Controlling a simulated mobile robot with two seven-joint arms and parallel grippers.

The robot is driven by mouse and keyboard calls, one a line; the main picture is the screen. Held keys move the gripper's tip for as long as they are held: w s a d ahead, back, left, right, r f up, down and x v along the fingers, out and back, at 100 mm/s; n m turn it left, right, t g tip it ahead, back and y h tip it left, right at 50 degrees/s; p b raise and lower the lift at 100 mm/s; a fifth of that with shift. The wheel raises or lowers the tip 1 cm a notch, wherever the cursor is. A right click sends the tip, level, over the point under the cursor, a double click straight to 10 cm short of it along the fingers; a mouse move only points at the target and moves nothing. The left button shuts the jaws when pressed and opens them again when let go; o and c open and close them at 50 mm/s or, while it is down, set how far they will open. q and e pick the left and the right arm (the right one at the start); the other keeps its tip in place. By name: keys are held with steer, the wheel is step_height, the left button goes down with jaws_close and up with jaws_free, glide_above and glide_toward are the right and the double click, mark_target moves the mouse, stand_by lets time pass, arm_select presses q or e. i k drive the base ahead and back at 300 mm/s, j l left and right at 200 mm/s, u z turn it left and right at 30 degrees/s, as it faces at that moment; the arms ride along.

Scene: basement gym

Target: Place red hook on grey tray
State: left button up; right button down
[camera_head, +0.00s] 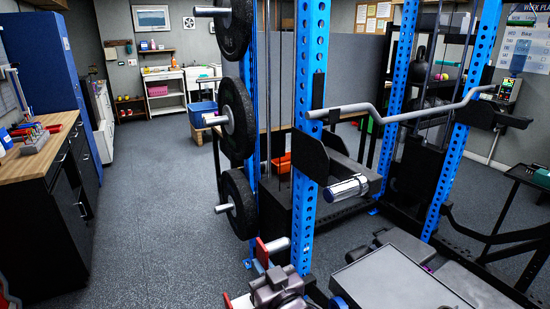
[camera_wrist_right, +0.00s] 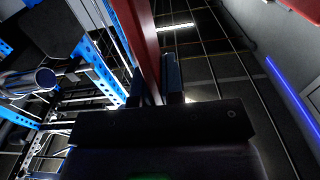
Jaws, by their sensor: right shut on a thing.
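The red hook (camera_head: 263,253) is at the bottom centre in the head view, low beside the front blue rack post. My right gripper (camera_head: 282,283) is shut on it. In the right wrist view a long red bar of the hook (camera_wrist_right: 144,42) runs up from between the dark fingers (camera_wrist_right: 160,84). The gripper hides part of the hook. A flat grey surface (camera_head: 395,282), which looks like the grey tray, lies at the bottom right, to the right of my right gripper. It looks empty. My left gripper is not in view.
The blue power rack (camera_head: 309,130) stands in the middle, with black weight plates (camera_head: 238,117) on its left. A bent grey bar (camera_head: 405,112) crosses it. A wooden-topped workbench (camera_head: 40,150) is at the left. The floor between bench and rack is clear.

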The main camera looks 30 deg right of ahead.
mark_target(376, 270)
steer(key=i+z, duration=0.15)
steer(key=i, duration=0.35)
steer(key=i+j+z, duration=0.2)
steer(key=i, duration=0.25)
steer(key=i+j+z, duration=0.15)
steer(key=i+z, duration=0.15)
steer(key=i+j+z, duration=0.75)
steer(key=z, duration=0.2)
steer(key=i+j+z, duration=0.1)
steer(key=j+z, duration=0.25)
steer(key=i+j+z, duration=0.15)
steer(key=j+z, duration=0.5)
steer(key=j, duration=0.15)
steer(key=j+z, duration=0.3)
steer(key=j, duration=0.35)
steer(key=j+z, duration=0.3)
steer(key=j, duration=0.35)
